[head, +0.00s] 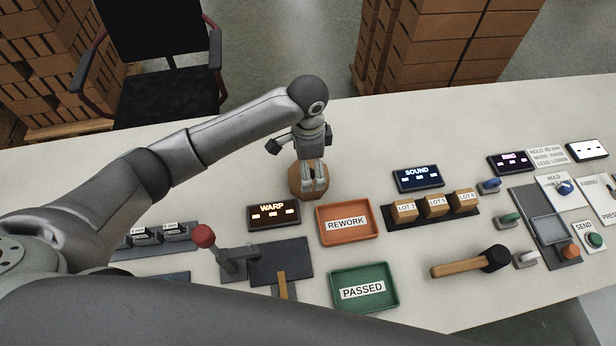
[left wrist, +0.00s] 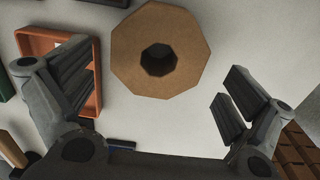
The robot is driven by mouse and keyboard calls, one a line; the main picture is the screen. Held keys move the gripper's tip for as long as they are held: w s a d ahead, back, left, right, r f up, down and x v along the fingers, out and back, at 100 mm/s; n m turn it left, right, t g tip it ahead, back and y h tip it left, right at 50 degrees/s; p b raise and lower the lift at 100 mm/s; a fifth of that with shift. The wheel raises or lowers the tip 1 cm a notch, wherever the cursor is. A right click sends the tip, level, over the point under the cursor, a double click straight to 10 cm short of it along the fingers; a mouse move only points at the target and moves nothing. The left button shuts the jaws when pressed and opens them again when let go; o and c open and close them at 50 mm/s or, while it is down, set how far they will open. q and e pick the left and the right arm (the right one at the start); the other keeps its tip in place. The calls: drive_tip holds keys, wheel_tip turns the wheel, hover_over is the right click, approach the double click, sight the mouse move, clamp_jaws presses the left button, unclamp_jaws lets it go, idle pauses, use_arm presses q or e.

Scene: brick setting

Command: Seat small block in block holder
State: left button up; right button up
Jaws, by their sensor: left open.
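A brown eight-sided block (head: 296,190) with a round dark hole in its top stands on the table behind the orange tray. It also shows in the left wrist view (left wrist: 130,60), at the top middle. My left gripper (head: 315,186) is open, pointing down by this block and partly covering it in the head view. In the left wrist view its fingers are spread wide with nothing between them. Small brown blocks marked with lot labels (head: 436,207) sit in a row on a dark rack (head: 470,219). I cannot tell which piece is the block holder. My right gripper is not in view.
An orange REWORK tray (head: 347,240) and a green PASSED tray (head: 394,272) lie empty in front. A red-knobbed lever device (head: 235,262) stands left, a mallet (head: 462,265) right. Switches and panels fill the right end. The table behind the block is clear.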

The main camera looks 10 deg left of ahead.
use_arm(q)
wheel_tip(320, 180, down, 4)
drive_tip(key=shift+s+r, duration=0.1)
drive_tip(key=shift+f, duration=0.35)
drive_tip(key=shift+c, duration=1.5)
drive_tip(key=c, duration=0.9)
drive_tip(key=shift+r, duration=0.45)
wheel_tip(320, 180, up, 2)
drive_tip(key=shift+d+r, duration=0.1)
drive_tip(key=shift+r, duration=0.05)
drive_tip(key=s+d+r, duration=0.2)
drive_tip(key=r, duration=0.1)
drive_tip(key=s+d+r, duration=0.1)
drive_tip(key=r, duration=0.1)
drive_tip(key=shift+r, duration=0.15)
drive_tip(key=s+d+r, duration=0.1)
drive_tip(key=s+d, duration=0.1)
drive_tip(key=s+d+r, duration=0.3)
drive_tip(key=s+d, duration=0.1)
drive_tip(key=s, duration=0.1)
drive_tip(key=shift+s+d+r, duration=0.1)
drive_tip(key=shift+d+r, duration=0.05)
drive_tip(key=shift+r, duration=0.2)
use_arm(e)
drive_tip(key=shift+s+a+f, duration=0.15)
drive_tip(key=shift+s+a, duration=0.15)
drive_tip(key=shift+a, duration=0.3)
